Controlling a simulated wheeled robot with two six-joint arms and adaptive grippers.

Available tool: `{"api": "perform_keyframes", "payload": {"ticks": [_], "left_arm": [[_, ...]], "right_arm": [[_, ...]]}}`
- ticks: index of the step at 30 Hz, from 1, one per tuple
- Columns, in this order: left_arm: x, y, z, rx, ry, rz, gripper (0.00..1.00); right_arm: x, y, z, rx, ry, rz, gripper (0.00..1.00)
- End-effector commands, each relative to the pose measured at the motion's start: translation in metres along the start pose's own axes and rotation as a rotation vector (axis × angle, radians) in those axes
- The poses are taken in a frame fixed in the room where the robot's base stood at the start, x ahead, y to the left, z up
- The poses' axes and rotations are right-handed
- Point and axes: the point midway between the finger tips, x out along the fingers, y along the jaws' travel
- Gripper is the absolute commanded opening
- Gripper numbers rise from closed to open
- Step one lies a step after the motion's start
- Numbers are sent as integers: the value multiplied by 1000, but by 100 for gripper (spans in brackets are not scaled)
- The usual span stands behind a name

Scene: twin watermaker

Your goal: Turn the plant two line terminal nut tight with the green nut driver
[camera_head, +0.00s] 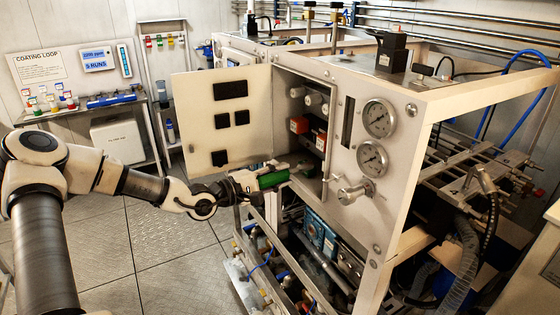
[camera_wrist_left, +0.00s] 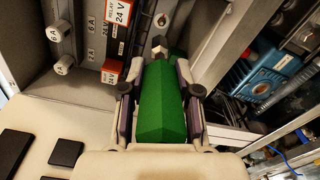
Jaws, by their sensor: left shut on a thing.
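My left gripper (camera_head: 268,180) is shut on the green nut driver (camera_head: 273,179), at the mouth of the open electrical cabinet (camera_head: 337,120). In the left wrist view the green handle (camera_wrist_left: 161,110) lies between the two fingers of the gripper (camera_wrist_left: 160,92). The driver's far end (camera_wrist_left: 159,45) points into the cabinet, close to a red-and-white relay marked 24 V (camera_wrist_left: 111,71). The terminal nut cannot be made out; the driver and gripper cover that area. My right gripper is not in view.
The cabinet door (camera_head: 221,122) stands open to the left of the opening. Round white fuse holders (camera_wrist_left: 64,65) sit inside. Gauges (camera_head: 379,118) and a valve knob (camera_head: 355,190) are on the panel at right. Blue equipment (camera_head: 319,233) lies below. The floor at left is clear.

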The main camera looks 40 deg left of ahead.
Motion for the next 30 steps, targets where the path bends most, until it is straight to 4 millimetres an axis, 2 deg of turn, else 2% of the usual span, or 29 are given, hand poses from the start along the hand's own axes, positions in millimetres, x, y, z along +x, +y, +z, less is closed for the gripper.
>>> {"api": "perform_keyframes", "payload": {"ticks": [1,3,9,17,30], "left_arm": [[0,9,4,-85,-3,-8,0],[-1,7,5,-208,-12,-9,0],[-2,0,8,-414,-33,-12,0],[5,-5,8,-433,-38,-12,0],[33,-5,8,-431,-37,-12,0]], "right_arm": [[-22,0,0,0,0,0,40],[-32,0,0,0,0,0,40],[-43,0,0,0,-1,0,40],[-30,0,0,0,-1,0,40],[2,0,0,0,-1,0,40]]}}
